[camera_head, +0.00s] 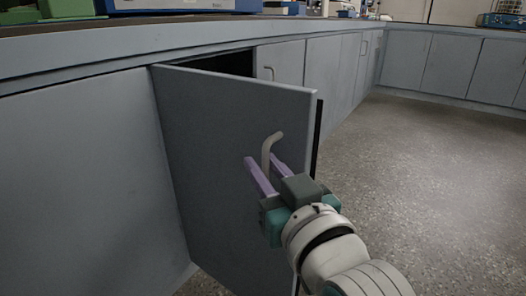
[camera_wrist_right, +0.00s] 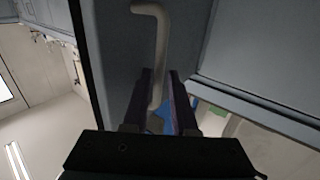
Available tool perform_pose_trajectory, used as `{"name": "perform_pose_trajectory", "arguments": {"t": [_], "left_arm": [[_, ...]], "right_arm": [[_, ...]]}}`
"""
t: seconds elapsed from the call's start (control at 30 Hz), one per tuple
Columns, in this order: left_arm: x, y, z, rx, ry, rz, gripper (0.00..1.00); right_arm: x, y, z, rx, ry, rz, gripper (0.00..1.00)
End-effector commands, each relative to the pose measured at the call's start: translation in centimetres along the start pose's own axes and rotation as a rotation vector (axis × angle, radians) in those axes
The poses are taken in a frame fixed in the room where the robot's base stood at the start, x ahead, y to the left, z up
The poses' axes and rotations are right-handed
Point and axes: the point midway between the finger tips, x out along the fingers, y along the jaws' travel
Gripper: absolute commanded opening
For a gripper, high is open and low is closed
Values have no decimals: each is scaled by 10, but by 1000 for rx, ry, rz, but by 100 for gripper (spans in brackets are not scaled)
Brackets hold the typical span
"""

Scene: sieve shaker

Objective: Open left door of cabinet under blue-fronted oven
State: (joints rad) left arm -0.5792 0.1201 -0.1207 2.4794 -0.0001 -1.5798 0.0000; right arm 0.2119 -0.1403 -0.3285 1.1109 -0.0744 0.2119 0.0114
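The grey cabinet door (camera_head: 225,150) stands partly open, swung out from its left edge, below a blue-fronted appliance (camera_head: 180,5) on the counter. A dark opening shows behind its top edge. Its bent beige handle (camera_head: 268,150) also shows in the right wrist view (camera_wrist_right: 152,50). My right gripper (camera_head: 265,162) has its purple fingers on either side of the handle. In the right wrist view its fingers (camera_wrist_right: 162,85) stand apart, with a gap visible beside the handle, so it looks open around it. My left gripper is not in view.
The neighbouring cabinet door (camera_head: 283,62) is closed and has its own handle. The counter (camera_head: 120,24) runs along the top, with more closed cabinets (camera_head: 455,65) at the back right. The speckled floor (camera_head: 430,170) to the right is clear.

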Motion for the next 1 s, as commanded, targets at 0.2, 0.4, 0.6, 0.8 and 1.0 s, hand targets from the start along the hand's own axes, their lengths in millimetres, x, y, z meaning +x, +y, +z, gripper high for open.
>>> {"name": "perform_pose_trajectory", "arguments": {"t": [0.2,0.4,0.6,0.8,1.0], "left_arm": [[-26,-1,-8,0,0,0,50],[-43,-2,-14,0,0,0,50],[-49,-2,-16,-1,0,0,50],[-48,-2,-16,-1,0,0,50],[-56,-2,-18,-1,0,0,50]], "right_arm": [[-35,0,-5,0,-5,0,26],[-74,-1,-4,0,-4,-1,26],[-94,-1,-1,0,-2,-2,26],[-96,-1,0,0,0,-2,26],[-96,0,-7,1,-12,1,26]]}}
